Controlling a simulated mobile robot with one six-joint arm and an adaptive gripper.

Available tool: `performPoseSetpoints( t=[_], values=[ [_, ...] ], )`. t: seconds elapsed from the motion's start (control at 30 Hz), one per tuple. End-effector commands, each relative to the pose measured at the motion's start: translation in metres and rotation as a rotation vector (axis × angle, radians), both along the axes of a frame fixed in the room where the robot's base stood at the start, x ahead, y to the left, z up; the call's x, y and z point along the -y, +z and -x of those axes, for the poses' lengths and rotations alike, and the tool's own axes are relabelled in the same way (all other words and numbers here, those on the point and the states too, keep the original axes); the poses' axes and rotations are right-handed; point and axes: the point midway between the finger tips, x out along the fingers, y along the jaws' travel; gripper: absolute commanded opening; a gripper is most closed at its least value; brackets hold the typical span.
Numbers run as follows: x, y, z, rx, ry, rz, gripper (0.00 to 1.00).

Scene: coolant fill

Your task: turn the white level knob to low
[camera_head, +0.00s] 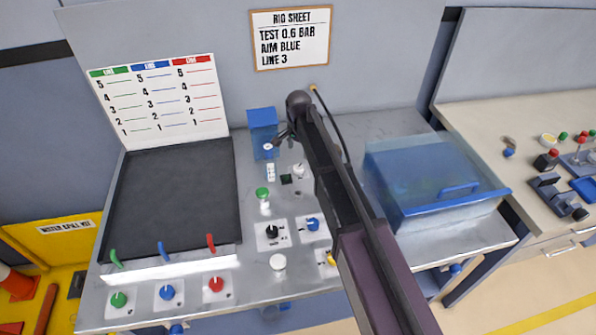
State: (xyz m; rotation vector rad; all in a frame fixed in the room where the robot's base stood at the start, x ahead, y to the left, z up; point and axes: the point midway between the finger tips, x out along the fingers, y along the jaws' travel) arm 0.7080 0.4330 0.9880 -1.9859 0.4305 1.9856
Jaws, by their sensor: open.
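Two white round controls show on the grey bench panel. One white knob (299,170) is just right of a small dark square, close to my arm. The other white round control (278,262) is below the black knob (272,232). I cannot tell from their markings which is the level knob, and any low mark is too small to read. My gripper (281,141) is small in view, open, in front of or over the blue box (262,119) and up-left of the nearer white knob. No held object shows. My arm hides part of the panel to the right.
A blue knob (312,224), a green button (262,192) and a partly hidden yellow control (329,258) share the panel. A dark board (170,198) with coloured levers is left. A translucent blue-lidded box (430,185) is right. A dark cable runs behind my arm.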

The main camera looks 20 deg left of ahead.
Motion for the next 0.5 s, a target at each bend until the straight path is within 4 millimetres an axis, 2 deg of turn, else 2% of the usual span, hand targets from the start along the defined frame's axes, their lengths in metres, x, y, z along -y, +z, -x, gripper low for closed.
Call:
performPoseSetpoints(
  t=[0.03,0.5],
  values=[
    [0.0,-0.008,0.0,0.0,0.0,0.0,0.87],
    [-0.001,-0.044,0.0,0.0,0.001,0.0,0.87]
  ],
)
